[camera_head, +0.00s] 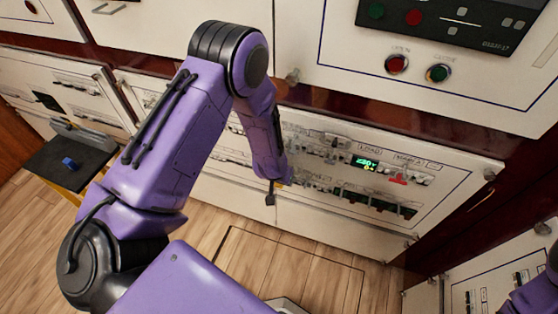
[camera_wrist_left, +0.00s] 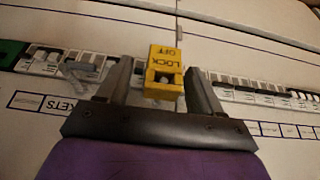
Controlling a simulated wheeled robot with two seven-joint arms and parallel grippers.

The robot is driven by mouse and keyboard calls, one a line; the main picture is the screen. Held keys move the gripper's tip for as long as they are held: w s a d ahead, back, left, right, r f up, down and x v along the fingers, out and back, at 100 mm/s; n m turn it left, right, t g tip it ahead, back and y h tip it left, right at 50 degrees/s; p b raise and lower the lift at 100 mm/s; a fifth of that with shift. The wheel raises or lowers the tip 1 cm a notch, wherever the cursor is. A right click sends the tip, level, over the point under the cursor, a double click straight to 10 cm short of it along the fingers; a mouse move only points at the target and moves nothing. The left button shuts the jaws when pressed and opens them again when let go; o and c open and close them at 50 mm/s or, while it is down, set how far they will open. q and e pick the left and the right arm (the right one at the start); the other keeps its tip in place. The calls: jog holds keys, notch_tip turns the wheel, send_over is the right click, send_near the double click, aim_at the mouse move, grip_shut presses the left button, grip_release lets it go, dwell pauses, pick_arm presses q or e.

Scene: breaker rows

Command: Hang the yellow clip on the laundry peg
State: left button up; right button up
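The yellow clip (camera_wrist_left: 165,72), marked LOCK OFF, sits between the two fingers of my left gripper (camera_wrist_left: 166,88) in the left wrist view. In the head view my left gripper (camera_head: 278,190) is at the left part of the breaker panel (camera_head: 340,220), and only a speck of yellow shows there. I cannot make out a laundry label or peg. My right gripper is out of view.
A dark-topped stand (camera_head: 50,166) with a small blue object (camera_head: 70,163) is at the left. A control panel with a red button (camera_head: 396,64) and a green button (camera_head: 438,73) is above. A green display (camera_head: 366,163) is right of my gripper. Wooden floor (camera_head: 235,235) lies below.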

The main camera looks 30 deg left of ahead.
pick_arm(q)
jog(key=p+v, duration=0.1)
jog(key=v, duration=0.9)
jog(key=shift+s+r+p, duration=0.15)
jog(key=shift+r+p, duration=0.05)
jog(key=shift+p, duration=0.15)
